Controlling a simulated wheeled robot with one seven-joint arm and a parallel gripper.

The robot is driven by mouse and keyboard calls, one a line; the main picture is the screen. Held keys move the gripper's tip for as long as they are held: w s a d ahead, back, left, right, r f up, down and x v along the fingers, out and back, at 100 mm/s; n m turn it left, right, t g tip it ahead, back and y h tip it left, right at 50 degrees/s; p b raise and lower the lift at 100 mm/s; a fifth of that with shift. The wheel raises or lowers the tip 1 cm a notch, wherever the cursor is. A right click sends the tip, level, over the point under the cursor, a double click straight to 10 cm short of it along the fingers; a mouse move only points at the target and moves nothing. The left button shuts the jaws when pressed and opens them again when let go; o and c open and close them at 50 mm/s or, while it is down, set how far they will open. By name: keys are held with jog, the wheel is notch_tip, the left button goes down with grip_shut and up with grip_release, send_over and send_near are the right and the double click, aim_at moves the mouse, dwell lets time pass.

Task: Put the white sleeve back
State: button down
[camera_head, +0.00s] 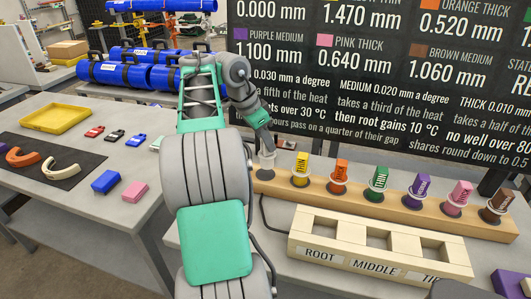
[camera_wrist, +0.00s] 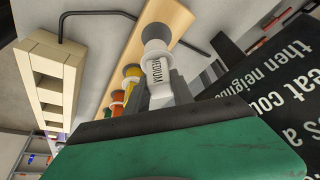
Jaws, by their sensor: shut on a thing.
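The white sleeve (camera_wrist: 160,88), marked MEDIUM, sits between the fingers of my gripper (camera_wrist: 162,92) in the wrist view. The gripper is shut on it. A grey round base (camera_wrist: 157,38) on the wooden rack lies just beyond the sleeve's far end. In the head view my gripper (camera_head: 266,146) points down at the left end of the wooden rack (camera_head: 400,214), left of the yellow sleeve (camera_head: 301,166). I cannot tell whether the white sleeve is fully seated on its place.
Orange (camera_head: 339,173), green (camera_head: 379,180), purple (camera_head: 419,188), pink (camera_head: 459,195) and brown (camera_head: 498,203) sleeves stand along the rack. A pale block labelled ROOT, MIDDLE (camera_head: 375,269) lies in front. A dark board (camera_head: 380,80) rises behind. A side table (camera_head: 65,220) is at left.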

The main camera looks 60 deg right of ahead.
aim_at(265, 150)
jog(key=shift+w+d+f+b, duration=0.1)
jog(key=shift+f+b, duration=0.4)
jog(key=shift+f, duration=0.5)
jog(key=shift+w+d+f+b, duration=0.1)
jog(key=shift+f+b, duration=0.35)
jog(key=shift+f, duration=0.55)
jog(key=c, duration=1.1)
grip_release()
